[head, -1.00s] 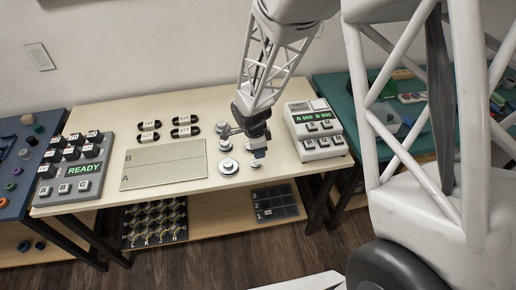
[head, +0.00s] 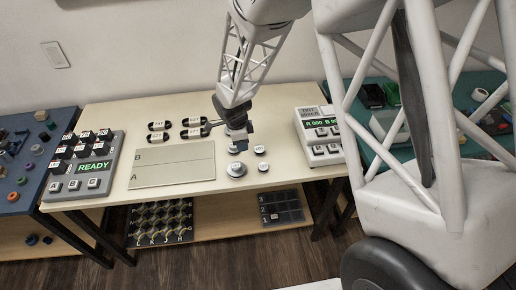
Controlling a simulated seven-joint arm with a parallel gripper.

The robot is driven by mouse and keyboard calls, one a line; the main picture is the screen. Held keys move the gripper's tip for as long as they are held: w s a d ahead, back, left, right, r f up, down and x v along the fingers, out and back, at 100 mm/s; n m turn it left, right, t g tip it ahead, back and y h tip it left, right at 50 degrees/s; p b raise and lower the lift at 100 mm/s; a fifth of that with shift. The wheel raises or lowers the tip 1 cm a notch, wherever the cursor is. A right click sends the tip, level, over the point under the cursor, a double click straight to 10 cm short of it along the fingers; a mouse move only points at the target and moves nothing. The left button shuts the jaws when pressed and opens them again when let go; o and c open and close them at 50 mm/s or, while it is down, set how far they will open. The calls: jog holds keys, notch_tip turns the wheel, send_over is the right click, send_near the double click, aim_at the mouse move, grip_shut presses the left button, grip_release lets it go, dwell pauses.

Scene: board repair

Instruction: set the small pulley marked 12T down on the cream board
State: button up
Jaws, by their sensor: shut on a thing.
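The cream board (head: 172,165) lies flat on the table, left of centre, with a row marked B above a row marked A. Both rows look bare. My gripper (head: 238,143) is just right of the board's upper right corner, low over the table and pointing down. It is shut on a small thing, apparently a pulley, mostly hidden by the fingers. Grey pulleys stand below and right of it: a larger one (head: 236,169) and two small ones, one upper (head: 260,149) and one lower (head: 263,166). Another pale disc (head: 233,149) shows right under the fingers. I cannot read the 12T mark.
Several black labelled capsules (head: 158,126) lie behind the board. Between the board and the keypad box is a narrow strip of bare table.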

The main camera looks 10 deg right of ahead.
jog(key=w+a+r, duration=0.1)
jog(key=w+a, duration=0.2)
jog(key=a, duration=0.5)
jog(key=w+a+r, duration=0.1)
jog(key=w+a, duration=0.2)
jog(key=a, duration=0.6)
notch_tip(320, 180, up, 2)
jog(key=r, duration=0.1)
send_over(151, 156)
jog(key=shift+a+f, duration=0.25)
jog(key=shift+f, duration=0.2)
jog(key=shift+f, duration=4.3)
jog(key=shift+f, duration=0.5)
jog(key=o, duration=1)
jog(key=shift+r, duration=0.15)
